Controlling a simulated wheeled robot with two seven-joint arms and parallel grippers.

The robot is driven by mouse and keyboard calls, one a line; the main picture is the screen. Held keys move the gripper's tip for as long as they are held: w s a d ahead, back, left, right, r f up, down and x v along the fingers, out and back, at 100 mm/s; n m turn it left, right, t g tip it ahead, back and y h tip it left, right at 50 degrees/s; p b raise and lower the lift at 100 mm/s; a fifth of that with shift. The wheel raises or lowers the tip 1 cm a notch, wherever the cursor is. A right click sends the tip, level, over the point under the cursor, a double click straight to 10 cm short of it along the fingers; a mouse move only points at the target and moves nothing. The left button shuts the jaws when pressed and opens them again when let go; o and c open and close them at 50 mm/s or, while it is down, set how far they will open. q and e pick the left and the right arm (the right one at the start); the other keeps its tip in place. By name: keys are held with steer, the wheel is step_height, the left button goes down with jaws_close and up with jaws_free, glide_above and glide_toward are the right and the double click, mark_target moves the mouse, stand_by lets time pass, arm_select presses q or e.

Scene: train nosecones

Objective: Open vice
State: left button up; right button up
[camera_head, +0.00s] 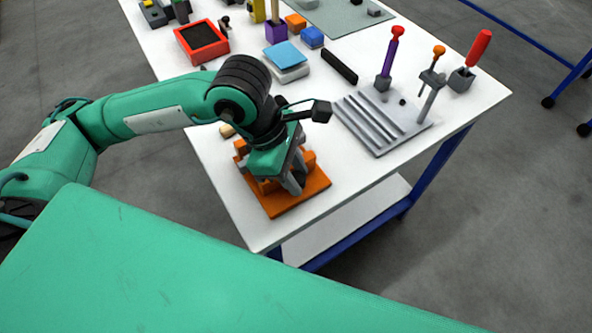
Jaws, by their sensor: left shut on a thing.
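An orange vice (314,183) sits near the front left corner of the white table (225,185). Its flat base and parts of its upright body show. My left gripper (294,182) comes down over the vice from above, with its grey fingers at the vice's middle. The fingers are shut on a part of the vice, and the gripper and wrist hide most of that part. I cannot tell how far apart the vice's jaws are. My right gripper is not in view.
A grey ribbed tray (372,125) lies right of the vice. Screwdrivers in holders, one with a red handle (479,47), stand at the right. A red-rimmed black box (201,41) and blue-topped block (285,54) lie farther back. The table's front edge is close to the vice.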

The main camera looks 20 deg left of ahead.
arm_select(q)
steer(key=shift+a, duration=0.15)
stand_by(0.8)
steer(key=o, duration=0.9)
steer(key=shift+o, duration=0.3)
steer(key=shift+a, duration=0.15)
